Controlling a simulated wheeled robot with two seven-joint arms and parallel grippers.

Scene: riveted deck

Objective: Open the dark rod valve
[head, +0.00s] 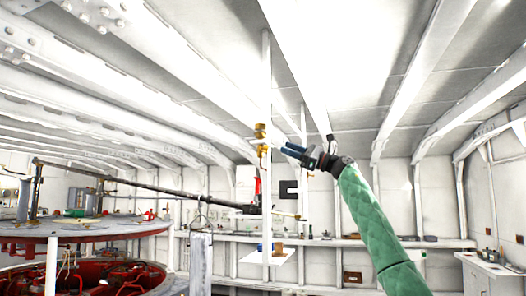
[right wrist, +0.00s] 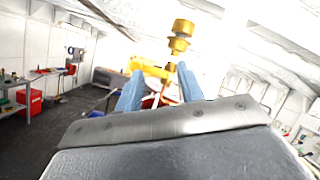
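A long dark rod (head: 150,187) runs from a post on the round deck at left, sloping down to the middle of the head view. Near its right end is a dark block with a red piece (head: 257,187) above it. I cannot tell which part is the valve's handle. A brass fitting (head: 261,133) hangs on a white post above; it also shows in the right wrist view (right wrist: 180,42), with a yellow part beside it. My right gripper (head: 286,149) is raised just right of the brass fitting. Its blue fingers (right wrist: 158,90) are apart, with the brass fitting beyond them. My left gripper is out of view.
A round deck (head: 100,229) with red machinery below stands at left. A white post (head: 267,90) rises close to my right gripper. A long shelf (head: 340,242) runs along the back wall. A red box (right wrist: 30,100) is on the floor at left.

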